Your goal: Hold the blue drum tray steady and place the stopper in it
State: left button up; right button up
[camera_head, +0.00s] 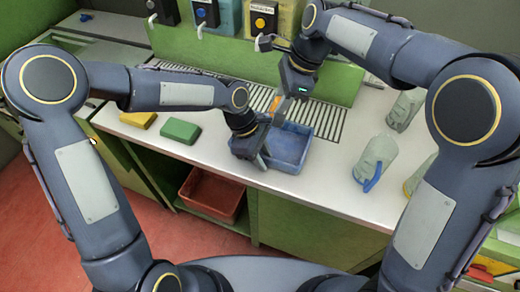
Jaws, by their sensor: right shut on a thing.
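The blue drum tray (292,150) sits on the white counter near its front edge, at the centre of the picture. My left gripper (264,160) is at the tray's left side, pointing down; its fingers hide part of that wall, and I cannot tell whether they are open or shut. My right gripper (279,105) hangs above the tray's back left corner, shut on the stopper (274,104), a small orange-brown piece. The stopper is partly hidden by the gripper, and the tray's inside looks empty where visible.
A yellow sponge (138,119) and a green one (180,131) lie left of the tray. A slotted drain (330,122) runs behind; a red bin (212,193) is below.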

pick_arm(q)
grip_shut()
pick_arm(e)
jog(key=shift+f, duration=0.8)
jog(key=o, duration=1)
